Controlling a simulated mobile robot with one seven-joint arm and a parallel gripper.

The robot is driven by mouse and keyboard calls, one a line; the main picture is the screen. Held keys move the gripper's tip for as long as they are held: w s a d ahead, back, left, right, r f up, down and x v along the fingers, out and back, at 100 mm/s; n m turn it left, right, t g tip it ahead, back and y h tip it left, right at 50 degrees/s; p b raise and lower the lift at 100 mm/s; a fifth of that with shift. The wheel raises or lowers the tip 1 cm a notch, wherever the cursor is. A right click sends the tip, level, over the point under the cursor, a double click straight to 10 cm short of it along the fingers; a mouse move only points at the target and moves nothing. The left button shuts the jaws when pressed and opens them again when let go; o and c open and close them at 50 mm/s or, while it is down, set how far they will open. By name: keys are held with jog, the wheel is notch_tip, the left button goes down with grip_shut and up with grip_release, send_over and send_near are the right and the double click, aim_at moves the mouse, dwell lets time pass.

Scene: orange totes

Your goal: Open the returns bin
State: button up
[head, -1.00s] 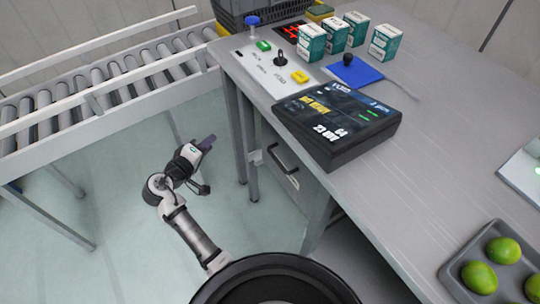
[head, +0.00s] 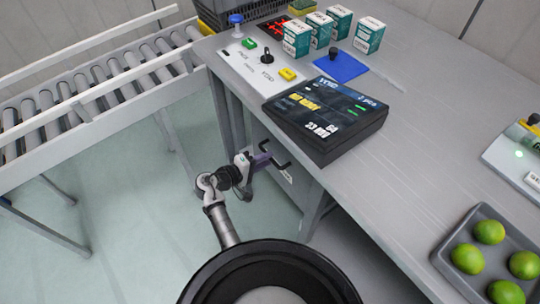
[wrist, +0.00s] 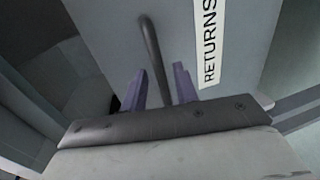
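The returns bin (head: 297,190) is a grey drawer front under the workbench, with a dark bar handle (head: 276,150). In the wrist view the bin's front (wrist: 110,35) carries a white RETURNS label (wrist: 208,45) right of the handle (wrist: 150,45). The bin looks closed in the head view. My gripper (head: 264,158) is at the handle. In the wrist view my gripper (wrist: 160,88) has its two purple fingers apart, one on each side of the handle's near end. Gaps show between fingers and bar, so it looks open. The handle's nearest end is hidden behind the gripper body.
The bench (head: 405,160) bears a black display unit (head: 325,118), a control panel (head: 260,68), teal-and-white boxes (head: 333,25) and a grey tray (head: 445,258) of green fruit. A roller conveyor (head: 100,85) stands left. Open floor (head: 130,215) lies left of the bin.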

jog(key=shift+x, duration=1.3)
grip_shut()
